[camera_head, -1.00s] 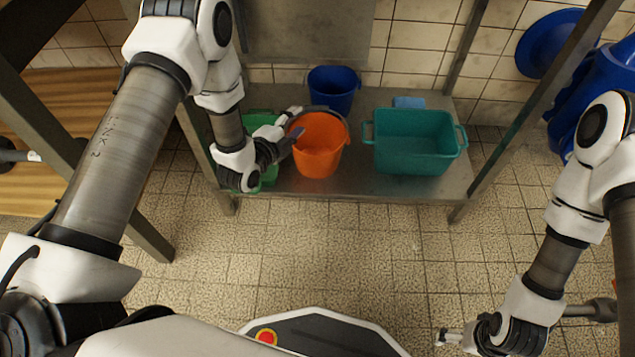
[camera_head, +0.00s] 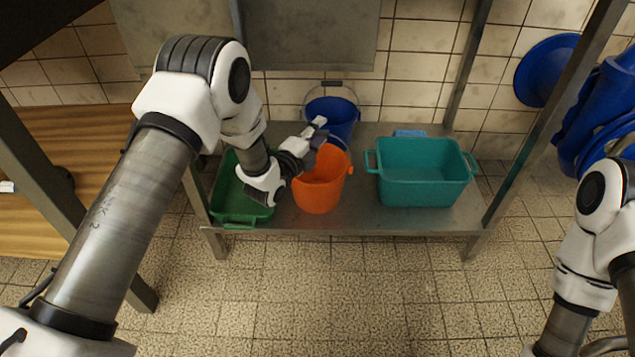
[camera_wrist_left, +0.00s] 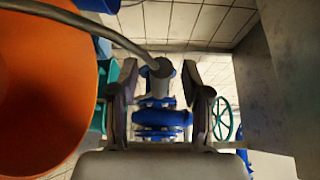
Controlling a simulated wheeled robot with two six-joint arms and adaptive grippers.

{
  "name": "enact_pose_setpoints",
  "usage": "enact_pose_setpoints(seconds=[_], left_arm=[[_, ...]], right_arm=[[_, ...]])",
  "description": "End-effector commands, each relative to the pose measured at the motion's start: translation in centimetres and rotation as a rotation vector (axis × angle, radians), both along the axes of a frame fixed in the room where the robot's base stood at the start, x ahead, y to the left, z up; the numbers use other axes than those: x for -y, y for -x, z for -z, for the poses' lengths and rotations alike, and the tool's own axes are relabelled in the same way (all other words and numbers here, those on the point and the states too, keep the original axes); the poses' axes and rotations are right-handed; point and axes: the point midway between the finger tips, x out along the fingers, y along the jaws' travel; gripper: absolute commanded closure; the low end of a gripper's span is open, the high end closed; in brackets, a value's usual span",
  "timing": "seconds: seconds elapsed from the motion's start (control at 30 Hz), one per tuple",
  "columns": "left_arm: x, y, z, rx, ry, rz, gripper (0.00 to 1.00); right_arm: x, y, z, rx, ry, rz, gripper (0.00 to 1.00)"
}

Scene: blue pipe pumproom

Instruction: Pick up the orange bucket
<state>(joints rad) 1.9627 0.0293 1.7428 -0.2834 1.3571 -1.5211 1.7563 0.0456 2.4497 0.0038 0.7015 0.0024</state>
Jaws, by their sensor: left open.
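The orange bucket (camera_head: 320,188) stands upright on the low metal shelf, between a green tray and a teal bin. My left gripper (camera_head: 317,137) is open at the bucket's upper rim, partly hiding it in the head view. In the left wrist view, the bucket's orange wall (camera_wrist_left: 45,85) fills the left side. Its dark handle (camera_wrist_left: 95,28) arches from there to a grey grip (camera_wrist_left: 157,72), which shows between the two spread fingers (camera_wrist_left: 160,100). I cannot tell whether the fingers touch it. My right gripper is outside the views; only its arm shows at the right.
A blue bucket (camera_head: 333,112) stands close behind the orange one. The green tray (camera_head: 234,190) is to its left, under my left arm. The teal bin (camera_head: 420,185) is to its right. Shelf posts (camera_head: 545,120) flank the shelf. The tiled floor in front is clear.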

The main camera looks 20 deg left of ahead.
Motion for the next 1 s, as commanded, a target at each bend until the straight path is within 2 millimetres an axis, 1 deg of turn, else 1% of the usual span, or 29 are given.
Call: enact_pose_setpoints(seconds=[0.03,0.07,0.1,0.13,0.17,0.57,0.67,0.73,0.9,0.93,1.0], left_arm=[[0.0,0.0,0.0,0.000,0.000,0.000,0.63],[0.0,0.0,0.0,0.000,0.000,0.000,0.73],[0.0,0.0,0.0,-0.001,0.000,0.000,0.88],[0.0,0.0,0.0,-0.001,0.000,0.000,0.98],[0.0,0.0,0.0,0.000,0.000,0.000,1.00],[0.0,0.0,-0.2,0.000,0.000,0.000,1.00],[0.0,0.0,-0.9,0.001,0.000,0.000,1.00],[0.0,0.0,-1.7,0.001,0.000,0.000,1.00],[0.0,0.0,-4.3,0.001,0.000,0.000,1.00],[0.2,0.4,-4.2,-0.002,0.000,0.001,1.00],[1.0,1.6,-4.1,-0.004,0.001,0.002,1.00]], right_arm=[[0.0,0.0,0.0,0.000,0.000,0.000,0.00],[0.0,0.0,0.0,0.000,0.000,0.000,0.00],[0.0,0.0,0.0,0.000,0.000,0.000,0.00],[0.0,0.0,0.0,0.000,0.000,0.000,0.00],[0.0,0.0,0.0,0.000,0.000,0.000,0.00],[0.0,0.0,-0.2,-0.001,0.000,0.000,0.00],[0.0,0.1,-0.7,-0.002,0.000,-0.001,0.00],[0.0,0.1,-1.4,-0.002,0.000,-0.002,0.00],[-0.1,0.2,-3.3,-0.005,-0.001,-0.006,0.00],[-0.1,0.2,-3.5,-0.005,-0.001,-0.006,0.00],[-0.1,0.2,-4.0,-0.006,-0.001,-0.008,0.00]])
